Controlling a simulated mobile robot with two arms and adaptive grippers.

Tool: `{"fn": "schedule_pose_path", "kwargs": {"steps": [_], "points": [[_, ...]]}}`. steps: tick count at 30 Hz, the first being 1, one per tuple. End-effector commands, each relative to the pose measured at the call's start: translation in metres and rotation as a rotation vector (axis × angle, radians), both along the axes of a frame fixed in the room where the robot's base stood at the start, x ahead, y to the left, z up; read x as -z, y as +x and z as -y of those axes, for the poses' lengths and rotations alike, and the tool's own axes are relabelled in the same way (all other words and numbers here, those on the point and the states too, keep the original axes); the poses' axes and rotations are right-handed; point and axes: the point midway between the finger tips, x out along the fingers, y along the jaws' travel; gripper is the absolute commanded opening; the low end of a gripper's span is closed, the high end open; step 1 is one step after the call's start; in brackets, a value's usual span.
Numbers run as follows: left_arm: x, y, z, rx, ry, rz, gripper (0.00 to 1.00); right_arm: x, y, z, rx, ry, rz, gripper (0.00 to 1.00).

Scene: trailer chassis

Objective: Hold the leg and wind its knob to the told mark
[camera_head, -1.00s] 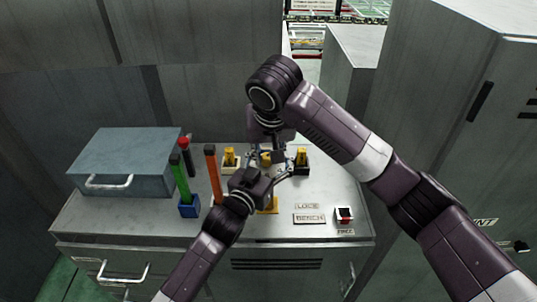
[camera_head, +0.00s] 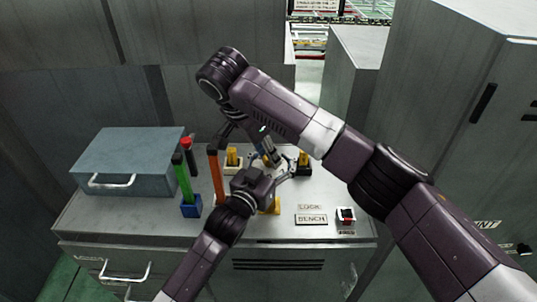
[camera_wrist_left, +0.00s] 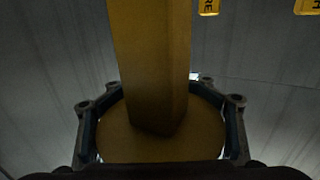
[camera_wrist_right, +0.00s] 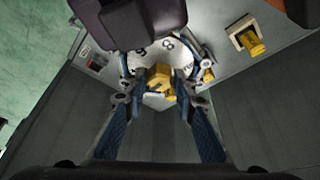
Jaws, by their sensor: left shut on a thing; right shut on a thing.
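The yellow leg (camera_wrist_left: 150,60) fills the middle of the left wrist view, rising from a wide round yellow part (camera_wrist_left: 160,145). My left gripper (camera_wrist_left: 160,115) is shut around it. In the head view the left gripper (camera_head: 282,176) hides most of the leg; a bit of yellow (camera_head: 275,207) shows below it. In the right wrist view a yellow knob (camera_wrist_right: 160,77) stands before a white numbered dial (camera_wrist_right: 170,52). An 8 reads clearly; other marks are partly covered. My right gripper (camera_wrist_right: 158,88) is shut on the knob. In the head view it (camera_head: 274,160) comes down from above, tilted.
A blue-grey box (camera_head: 125,165), a green stick in a blue holder (camera_head: 190,207) and an orange bar (camera_head: 215,178) stand left of the grippers. Two yellow-topped pieces (camera_head: 233,158) (camera_head: 304,160) stand behind. A BENCH plate (camera_head: 311,219) and red switch (camera_head: 346,215) lie right.

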Motion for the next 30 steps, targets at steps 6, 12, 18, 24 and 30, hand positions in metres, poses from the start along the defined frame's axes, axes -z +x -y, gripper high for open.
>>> {"fn": "schedule_pose_path", "kwargs": {"steps": [6,12,18,24,30], "points": [[-0.0018,-0.0012,0.0014,0.003,-0.003,0.005,0.14,0.0043,0.0019,0.0009,0.215,-0.002,-0.002,0.01],[-0.0021,-0.0013,0.0016,0.003,-0.003,0.005,0.14,0.0049,0.0026,-0.0003,0.398,0.001,-0.003,0.01],[-0.0024,-0.0014,0.0018,0.004,-0.003,0.006,0.14,0.0047,0.0038,-0.0011,0.534,0.005,-0.002,0.01],[-0.0027,-0.0014,0.0020,0.004,-0.004,0.007,0.14,0.0037,0.0053,-0.0013,0.631,0.009,0.000,0.01],[-0.0030,-0.0015,0.0023,0.005,-0.004,0.008,0.14,0.0042,0.0054,-0.0003,0.686,0.007,0.000,0.01]]}}
